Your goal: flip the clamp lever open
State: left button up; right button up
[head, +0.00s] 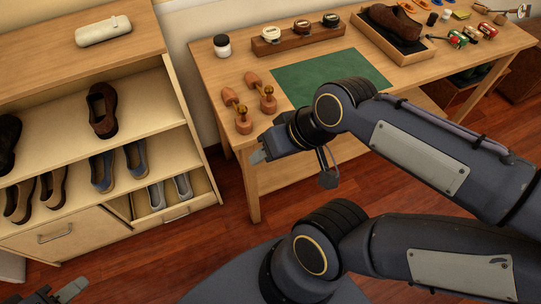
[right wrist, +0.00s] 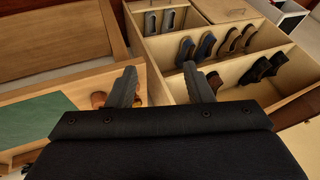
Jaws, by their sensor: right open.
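I cannot make out a clamp or its lever for certain. A small metallic item (head: 517,10) at the far right end of the workbench (head: 225,75) is too small to identify. My right gripper (head: 258,156) is in front of the bench's near left corner, far from that item. In the right wrist view its two fingers (right wrist: 160,88) are apart with nothing between them. My left gripper (head: 60,292) is at the lower left edge of the head view, low over the floor and partly cut off; its jaw opening is unclear.
Wooden shoe trees (head: 236,112), a green mat (head: 325,78), a rack of tins (head: 290,36), a white jar (head: 222,46) and a tray with a brown shoe (head: 397,22) are on the bench. A shoe shelf (head: 150,118) stands left. Red floor (head: 225,225) is open between.

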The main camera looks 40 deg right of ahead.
aim_at(454, 39)
jog(key=z, duration=2.55)
jog(key=i+l, duration=0.35)
jog(key=i, duration=0.15)
jog(key=i+l+z, duration=0.1)
jog(key=i+l, duration=0.55)
jog(key=i, duration=0.3)
jog(key=i+l, duration=0.3)
jog(key=i, duration=0.2)
jog(key=z, duration=0.05)
